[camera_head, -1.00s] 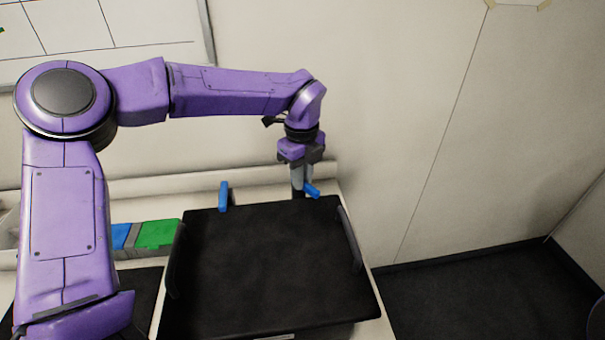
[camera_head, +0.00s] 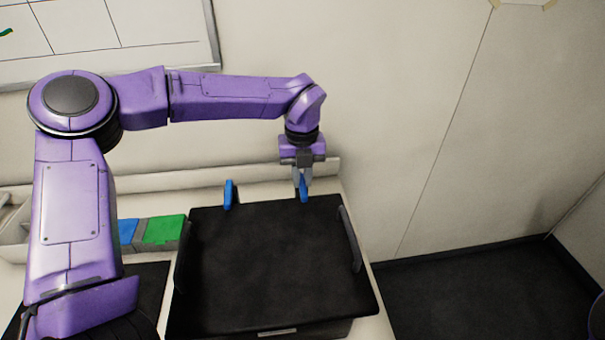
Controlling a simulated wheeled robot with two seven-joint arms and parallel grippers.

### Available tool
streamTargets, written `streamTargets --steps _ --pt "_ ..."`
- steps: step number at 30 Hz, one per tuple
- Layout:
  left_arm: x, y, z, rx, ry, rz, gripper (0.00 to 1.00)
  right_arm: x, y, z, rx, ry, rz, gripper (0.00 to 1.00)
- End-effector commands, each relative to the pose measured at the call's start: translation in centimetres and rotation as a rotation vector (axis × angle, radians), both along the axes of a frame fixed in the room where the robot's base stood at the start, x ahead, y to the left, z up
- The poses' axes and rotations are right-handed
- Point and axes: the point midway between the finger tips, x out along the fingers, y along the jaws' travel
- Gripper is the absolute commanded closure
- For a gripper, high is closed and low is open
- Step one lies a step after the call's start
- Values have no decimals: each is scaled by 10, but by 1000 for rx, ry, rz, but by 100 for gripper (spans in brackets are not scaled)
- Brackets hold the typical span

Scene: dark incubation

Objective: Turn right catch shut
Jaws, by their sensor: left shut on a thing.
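A black box with a dark lid (camera_head: 275,260) stands on the white bench. Two blue catches sit at its back edge. The left catch (camera_head: 229,194) stands upright. The right catch (camera_head: 304,190) also looks about upright, in line with the view. My left gripper (camera_head: 302,182) points down at the back right of the box and is shut on the right catch. Its fingers hide part of the catch. My right gripper is not in view.
The box has dark handles at its left (camera_head: 182,258) and right (camera_head: 350,240) sides. Blue and green blocks (camera_head: 165,229) lie left of the box. A wall rises close behind the bench. Dark floor (camera_head: 470,290) is clear to the right.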

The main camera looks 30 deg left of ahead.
Motion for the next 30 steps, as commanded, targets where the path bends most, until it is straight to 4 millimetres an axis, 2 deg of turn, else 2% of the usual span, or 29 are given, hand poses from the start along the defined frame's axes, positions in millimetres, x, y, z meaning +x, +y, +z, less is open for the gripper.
streamTargets --steps 13,14,15,16,25,28,30 --pt "-3 -1 -5 0 14 -12 100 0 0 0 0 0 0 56" --pt "-3 -1 -5 -1 14 -12 77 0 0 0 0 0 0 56" --pt "-3 -1 -5 0 14 -12 64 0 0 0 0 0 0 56" --pt "-3 -1 -4 0 13 -11 57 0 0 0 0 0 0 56" --pt "-1 0 0 1 4 -10 57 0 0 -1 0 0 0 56" --pt "0 0 12 1 1 -9 57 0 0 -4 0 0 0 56" --pt "0 0 27 1 -1 -9 57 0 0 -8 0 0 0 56"
